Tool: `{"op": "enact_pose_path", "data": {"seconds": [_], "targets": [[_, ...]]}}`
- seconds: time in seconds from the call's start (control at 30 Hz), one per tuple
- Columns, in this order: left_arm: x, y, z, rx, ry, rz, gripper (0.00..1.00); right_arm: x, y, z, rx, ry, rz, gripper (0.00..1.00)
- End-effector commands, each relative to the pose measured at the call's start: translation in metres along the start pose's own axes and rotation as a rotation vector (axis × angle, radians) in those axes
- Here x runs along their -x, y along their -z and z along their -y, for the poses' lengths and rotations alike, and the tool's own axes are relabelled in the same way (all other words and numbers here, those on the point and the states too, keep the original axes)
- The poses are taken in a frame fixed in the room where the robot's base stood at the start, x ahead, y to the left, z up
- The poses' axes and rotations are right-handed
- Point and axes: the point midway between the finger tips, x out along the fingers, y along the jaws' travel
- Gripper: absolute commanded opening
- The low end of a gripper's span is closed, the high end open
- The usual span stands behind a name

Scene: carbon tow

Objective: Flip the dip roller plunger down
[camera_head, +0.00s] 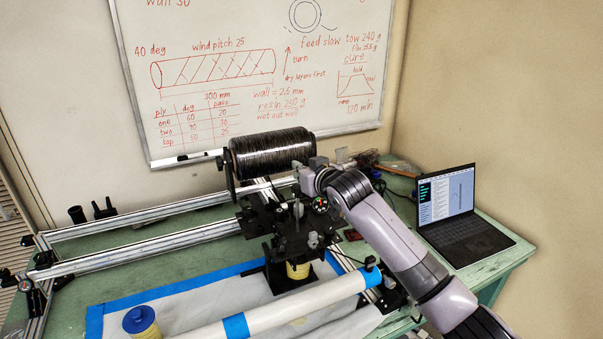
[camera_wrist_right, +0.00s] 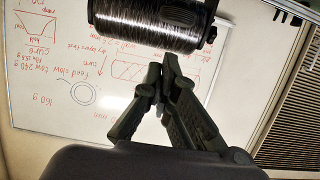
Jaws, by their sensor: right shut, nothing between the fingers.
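The winding carriage (camera_head: 290,238) is a black mechanism on the aluminium rails in the head view. The dip roller plunger is small and I cannot pick it out with certainty among the carriage's dark parts. My right gripper (camera_head: 303,173) is at the right end of the black tow spool (camera_head: 272,153), above the carriage. In the right wrist view the fingertips (camera_wrist_right: 163,76) are together with nothing between them, just below the spool (camera_wrist_right: 150,22) in the picture. I cannot tell whether they touch anything. My left gripper is not in view.
A long white tube (camera_head: 300,303) with blue bands lies in front of the carriage. A yellow pot with a blue lid (camera_head: 138,319) stands at front left. An open laptop (camera_head: 455,215) stands at right. A whiteboard (camera_head: 200,85) hangs behind.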

Motion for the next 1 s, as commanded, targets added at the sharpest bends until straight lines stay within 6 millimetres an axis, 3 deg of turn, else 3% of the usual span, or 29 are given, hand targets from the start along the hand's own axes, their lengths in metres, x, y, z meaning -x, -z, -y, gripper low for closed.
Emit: {"op": "enact_pose_path", "data": {"seconds": [0.2,0.67,1.0], "targets": [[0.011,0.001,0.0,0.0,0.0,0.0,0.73,-0.004,-0.019,-0.001,-0.001,-0.001,0.0,0.0],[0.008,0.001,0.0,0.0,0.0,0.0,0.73,-0.006,-0.026,-0.001,-0.001,-0.001,0.0,0.0],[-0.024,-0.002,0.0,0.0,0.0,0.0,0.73,-0.025,-0.091,0.0,-0.003,-0.001,0.003,0.0]]}}
